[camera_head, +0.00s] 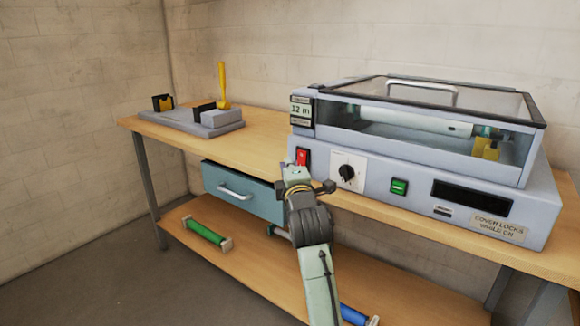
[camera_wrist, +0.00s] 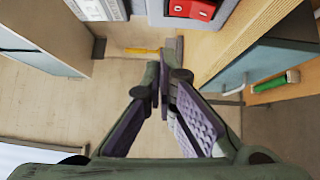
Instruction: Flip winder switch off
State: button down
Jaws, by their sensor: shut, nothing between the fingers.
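A red rocker switch (camera_head: 302,157) sits at the left end of the grey-blue laminator's front face; no legible label shows which function it has. It also shows at the top of the wrist view, as a red switch (camera_wrist: 190,8). My gripper (camera_wrist: 163,78) is shut and empty, its fingertips together below the switch in that picture and apart from it in the image. In the head view my gripper (camera_head: 296,172) is just below the switch and partly hidden by my wrist. I cannot tell whether it touches the panel.
Right of the switch are a black dial (camera_head: 347,173) and a green switch (camera_head: 399,187). A clear cover (camera_head: 450,95) is down over the laminator. A blue drawer (camera_head: 238,188) hangs under the bench. A grey fixture with a yellow lever (camera_head: 222,85) stands at left.

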jog(key=shift+s+d+r+b, duration=0.1)
jog(key=shift+s+d+b, duration=0.1)
jog(key=shift+s, duration=0.7)
jog(key=shift+s+d+r+b, duration=0.1)
jog(key=shift+s+d+b, duration=0.05)
jog(key=shift+s, duration=0.8)
jog(key=shift+s+d+b, duration=0.15)
jog(key=shift+s+b, duration=0.05)
jog(key=shift+s, duration=0.7)
